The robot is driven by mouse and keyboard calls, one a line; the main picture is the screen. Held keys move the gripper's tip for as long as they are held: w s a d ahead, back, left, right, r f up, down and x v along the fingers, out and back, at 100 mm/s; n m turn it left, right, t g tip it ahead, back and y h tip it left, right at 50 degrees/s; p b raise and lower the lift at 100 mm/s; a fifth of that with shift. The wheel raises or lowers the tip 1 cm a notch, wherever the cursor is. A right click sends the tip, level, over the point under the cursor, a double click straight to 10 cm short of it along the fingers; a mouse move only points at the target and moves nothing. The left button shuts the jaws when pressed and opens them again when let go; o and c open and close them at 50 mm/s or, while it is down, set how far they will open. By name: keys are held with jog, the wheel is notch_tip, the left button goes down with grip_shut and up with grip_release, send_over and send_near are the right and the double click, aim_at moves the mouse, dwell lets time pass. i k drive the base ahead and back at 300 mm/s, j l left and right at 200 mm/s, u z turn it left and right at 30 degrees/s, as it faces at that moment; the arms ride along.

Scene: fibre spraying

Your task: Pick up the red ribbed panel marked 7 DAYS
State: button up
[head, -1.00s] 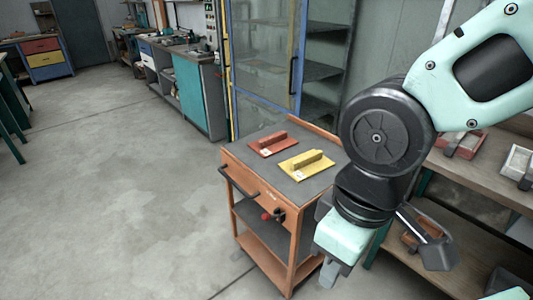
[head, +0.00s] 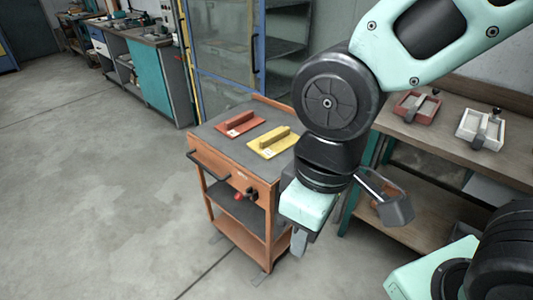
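A red panel (head: 240,124) with a raised bar along it lies flat on the dark top of an orange cart (head: 262,194). A small pale label shows near its front edge; its writing is too small to read. A similar yellow panel (head: 274,142) lies beside it, to the right and nearer. My gripper (head: 299,245) points down in front of the cart's right side, apart from both panels. One grey finger shows below its mint body; its opening cannot be made out, and nothing is seen in it.
A wooden bench (head: 459,144) at right holds a red frame-like piece (head: 417,107) and a white one (head: 480,128). A glass-doored cabinet (head: 228,45) stands behind the cart. Open concrete floor (head: 90,200) lies to the left.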

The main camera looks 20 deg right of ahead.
aim_at(235, 127)
jog(key=k, duration=0.55)
jog(key=k+z, duration=0.1)
jog(key=z, duration=1.95)
jog(key=j+z, duration=0.15)
jog(key=z, duration=0.85)
jog(key=j+z, duration=0.1)
jog(key=z, duration=0.35)
jog(key=k+j, duration=0.45)
jog(key=j, duration=0.25)
jog(key=k+j, duration=0.45)
jog(key=j, duration=0.2)
jog(key=k+j, duration=0.45)
jog(key=j, duration=0.25)
jog(key=k+j+z, duration=0.1)
jog(key=k+j, duration=0.3)
jog(key=j, duration=0.25)
jog(key=k+j, duration=0.5)
jog(key=j, duration=0.15)
jog(key=k+j, duration=0.45)
jog(key=j, duration=0.2)
jog(key=k+j, duration=0.45)
jog(key=j, duration=0.2)
jog(key=z, duration=0.05)
